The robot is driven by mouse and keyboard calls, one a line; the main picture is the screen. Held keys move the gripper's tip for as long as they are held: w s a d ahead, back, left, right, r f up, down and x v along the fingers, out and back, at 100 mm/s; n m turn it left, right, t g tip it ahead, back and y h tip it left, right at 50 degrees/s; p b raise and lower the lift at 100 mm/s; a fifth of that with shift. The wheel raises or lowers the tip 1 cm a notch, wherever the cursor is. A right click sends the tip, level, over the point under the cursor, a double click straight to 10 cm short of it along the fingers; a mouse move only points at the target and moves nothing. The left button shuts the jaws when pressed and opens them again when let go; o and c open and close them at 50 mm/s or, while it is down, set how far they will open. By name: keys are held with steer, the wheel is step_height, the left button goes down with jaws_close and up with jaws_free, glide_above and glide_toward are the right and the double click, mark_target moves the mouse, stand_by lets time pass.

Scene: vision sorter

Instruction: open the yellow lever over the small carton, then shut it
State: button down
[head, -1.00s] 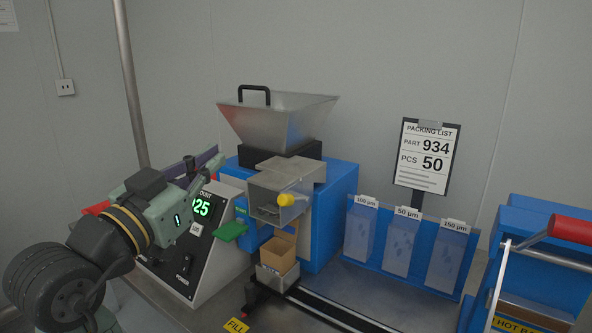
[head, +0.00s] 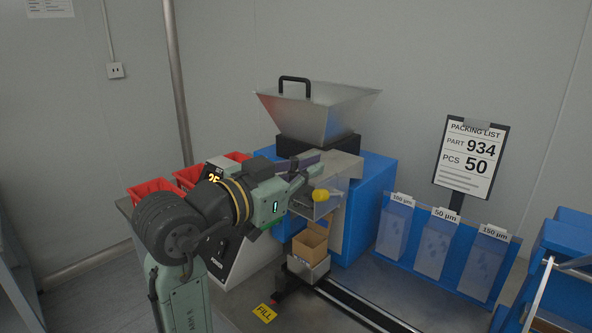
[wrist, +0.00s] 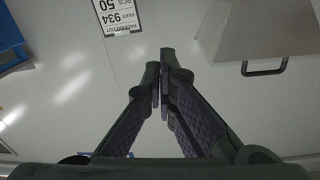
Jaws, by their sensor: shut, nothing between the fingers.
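The yellow lever (head: 319,195) shows as a round yellow knob on the front of the clear-sided discharge box (head: 334,203). The small brown carton (head: 312,241) stands upright with open flaps below that box, on a metal holder (head: 307,268). My gripper (head: 314,160) is shut and empty. In the head view it appears just above and left of the lever, apart from the knob; the depth gap is hard to judge. The wrist view shows the fingertips (wrist: 160,62) together, with neither lever nor carton in sight. My arm hides part of the box's left side.
A metal hopper (head: 317,108) tops the blue machine (head: 376,200), also seen in the wrist view (wrist: 262,28). Red bins (head: 153,188) stand at left behind my arm. A packing-list board (head: 470,160) and bag panels (head: 433,243) stand at right. A rail (head: 355,304) runs in front.

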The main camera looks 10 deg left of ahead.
steer(key=w+f, duration=0.1)
steer(key=w+d+f+p, duration=0.1)
steer(key=w+f+p, duration=0.1)
steer(key=shift+d+f, duration=0.4)
steer(key=shift+f, duration=0.1)
step_height(320, 180, down, 10)
steer(key=s+a+t+h+b, duration=0.1)
steer(key=t+h+b, duration=0.4)
steer(key=b, duration=2.2)
steer(key=shift+s+r+m+t, duration=0.25)
steer(key=shift+m+t, duration=0.05)
steer(key=shift+w+a+f, duration=0.1)
steer(key=shift+f, duration=0.05)
